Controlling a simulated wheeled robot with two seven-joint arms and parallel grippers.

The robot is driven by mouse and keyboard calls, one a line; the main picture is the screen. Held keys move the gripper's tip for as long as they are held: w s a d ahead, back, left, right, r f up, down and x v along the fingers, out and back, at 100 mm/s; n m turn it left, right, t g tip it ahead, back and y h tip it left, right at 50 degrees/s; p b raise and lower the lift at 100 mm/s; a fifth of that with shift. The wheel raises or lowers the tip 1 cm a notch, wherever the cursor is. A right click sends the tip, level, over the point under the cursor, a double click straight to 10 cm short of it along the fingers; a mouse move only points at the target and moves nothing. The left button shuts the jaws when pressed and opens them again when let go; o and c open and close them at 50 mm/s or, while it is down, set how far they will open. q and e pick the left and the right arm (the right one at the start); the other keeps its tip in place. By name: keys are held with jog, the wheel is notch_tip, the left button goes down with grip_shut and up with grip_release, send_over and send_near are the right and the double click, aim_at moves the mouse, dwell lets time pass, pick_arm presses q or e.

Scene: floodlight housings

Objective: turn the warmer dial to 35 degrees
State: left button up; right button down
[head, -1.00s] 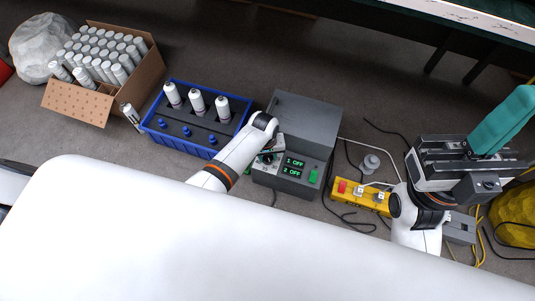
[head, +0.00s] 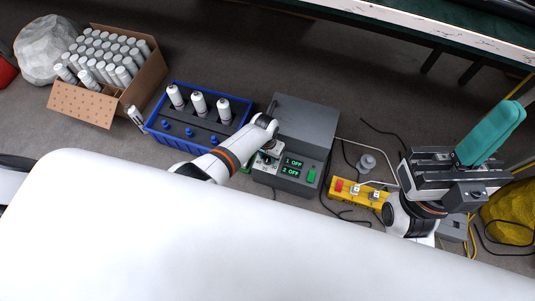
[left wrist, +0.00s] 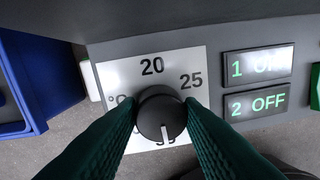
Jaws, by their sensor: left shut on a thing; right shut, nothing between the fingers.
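The warmer (head: 305,122) is a grey box on the floor at the middle of the head view. Its dial (left wrist: 161,112) is a black round knob with a white pointer mark aimed nearly straight down in the left wrist view. The white plate (left wrist: 118,75) around it reads 20 at the top and 25 at upper right; lower numbers are mostly hidden. My left gripper (left wrist: 162,125) is shut on the dial, one dark green finger on each side. My right gripper (head: 512,118), with teal fingers, is shut and empty at the right, away from the warmer.
Beside the dial, two displays (left wrist: 257,83) read 1 OFF and 2 OFF, with a green button (head: 311,175) near them. A blue crate (head: 160,138) with white bottles stands left of the warmer. A yellow switch box (head: 345,198) and loose cables lie to its right.

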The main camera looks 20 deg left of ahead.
dwell(0.3)
pick_arm(q)
jog(key=o, duration=1)
jog(key=shift+c, duration=0.2)
jog(key=shift+r, duration=0.1)
